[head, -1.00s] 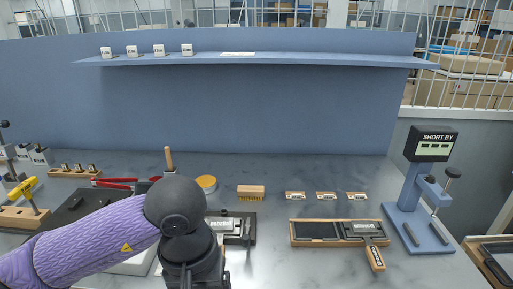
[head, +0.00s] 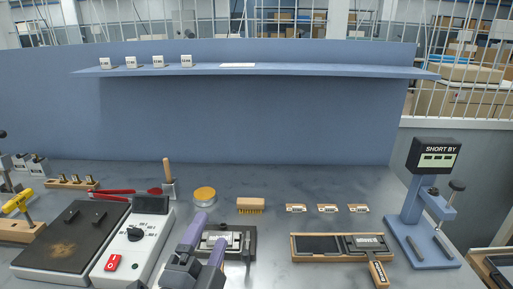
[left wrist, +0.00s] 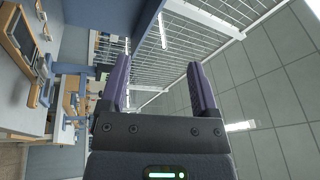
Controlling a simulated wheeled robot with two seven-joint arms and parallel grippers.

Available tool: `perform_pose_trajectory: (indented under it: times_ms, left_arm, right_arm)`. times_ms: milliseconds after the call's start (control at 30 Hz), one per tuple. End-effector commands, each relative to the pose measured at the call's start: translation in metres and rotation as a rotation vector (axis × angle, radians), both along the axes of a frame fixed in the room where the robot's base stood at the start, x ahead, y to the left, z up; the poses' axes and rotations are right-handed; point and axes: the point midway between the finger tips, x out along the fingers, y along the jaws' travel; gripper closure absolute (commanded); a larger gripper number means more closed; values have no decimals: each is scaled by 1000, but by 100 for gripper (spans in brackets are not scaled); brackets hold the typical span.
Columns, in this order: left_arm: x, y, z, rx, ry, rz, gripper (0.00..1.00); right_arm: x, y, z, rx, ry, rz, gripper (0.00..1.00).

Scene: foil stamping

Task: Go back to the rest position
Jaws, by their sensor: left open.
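My left gripper (head: 204,243) shows at the bottom of the head view, with its two purple fingers apart and nothing between them. It stands in front of a dark stamping tray (head: 247,252) and hides part of it. In the left wrist view the same gripper (left wrist: 160,82) is open and empty, with the bench turned sideways at the left and the ceiling at the right. My right gripper is not in either view.
A hot plate (head: 60,270) with a white control box (head: 125,262) stands at the left. A brush (head: 250,205), a yellow-lidded tin (head: 204,195) and small labelled blocks (head: 327,208) lie mid-bench. A wooden tray (head: 310,255) and a blue stand with display (head: 433,158) are at the right.

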Motion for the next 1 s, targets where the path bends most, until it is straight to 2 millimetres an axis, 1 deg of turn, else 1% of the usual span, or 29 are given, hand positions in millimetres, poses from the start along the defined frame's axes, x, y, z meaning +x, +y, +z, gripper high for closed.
perform_pose_trajectory:
  times_ms: [33, 67, 100, 167, 200, 267, 300, 367, 400, 467, 500, 533, 633, 767, 800, 867, 900, 967, 1000]
  left_arm:
    - [-3, 20, -39, -143, 224, 75, 21]
    - [-8, 32, -64, -227, 358, 125, 21]
    - [-19, 44, -93, -328, 516, 190, 21]
    - [-40, 56, -130, -456, 723, 282, 21]
    - [-56, 63, -152, -526, 843, 344, 21]
    - [-82, 69, -179, -619, 1006, 433, 21]
    - [-100, 73, -193, -674, 1106, 492, 21]
    - [-129, 76, -212, -744, 1245, 581, 21]
    - [-148, 77, -221, -787, 1331, 639, 21]
    - [-177, 78, -233, -843, 1456, 728, 21]
    - [-197, 78, -238, -876, 1535, 791, 21]
    - [-198, 78, -249, -879, 1555, 806, 21]
    - [-192, 77, -292, -860, 1568, 812, 21]
    - [-198, 77, -348, -838, 1596, 824, 21]
    - [-202, 77, -367, -831, 1604, 828, 21]
    - [-213, 79, -396, -819, 1620, 837, 21]
    - [-223, 81, -416, -809, 1632, 844, 21]
    - [-242, 84, -447, -793, 1651, 853, 21]
    - [-259, 88, -466, -781, 1665, 862, 21]
  right_arm:
    - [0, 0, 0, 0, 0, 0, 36]
    - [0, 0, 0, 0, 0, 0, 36]
    - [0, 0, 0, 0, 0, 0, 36]
    - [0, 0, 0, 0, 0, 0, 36]
    - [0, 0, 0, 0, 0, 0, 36]
    - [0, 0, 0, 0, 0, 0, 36]
    - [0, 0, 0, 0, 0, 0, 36]
    - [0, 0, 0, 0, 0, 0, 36]
    - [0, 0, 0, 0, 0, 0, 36]
    - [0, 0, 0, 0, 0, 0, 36]
    - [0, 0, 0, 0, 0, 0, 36]
    - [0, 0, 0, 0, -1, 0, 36]
    - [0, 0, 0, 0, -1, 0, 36]
    - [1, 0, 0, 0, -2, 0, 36]
    - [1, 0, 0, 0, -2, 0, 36]
    - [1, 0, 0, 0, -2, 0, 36]
    - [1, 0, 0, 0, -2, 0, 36]
    - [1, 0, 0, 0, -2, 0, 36]
    - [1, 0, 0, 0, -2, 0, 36]
